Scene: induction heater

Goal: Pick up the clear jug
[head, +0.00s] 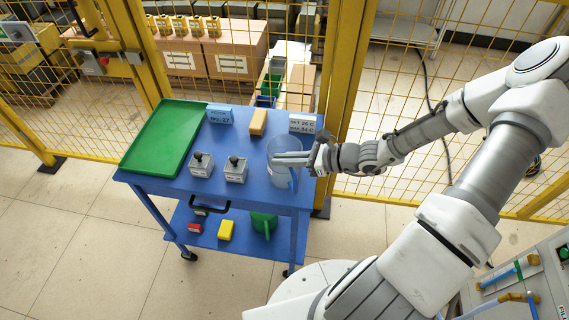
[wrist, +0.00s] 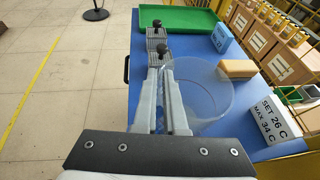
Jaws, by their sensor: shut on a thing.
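The clear jug (head: 279,174) stands upright on the right end of the blue cart's top; a blue strip shows on its right side. In the wrist view the jug (wrist: 212,88) shows as a wide, see-through round vessel right of the fingers. My gripper (head: 278,158) reaches in from the right at the jug's upper part. In the wrist view my gripper (wrist: 160,75) has its two fingers close together on the jug's near-left side. It is shut on the jug; the exact contact is hard to see through the clear wall.
On the blue cart (head: 262,195) are a green tray (head: 165,138), two grey weights with black knobs (head: 202,165), a blue labelled block (head: 220,115), a tan block (head: 258,122) and a white temperature sign (head: 302,124). A yellow mesh fence (head: 345,75) stands close behind.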

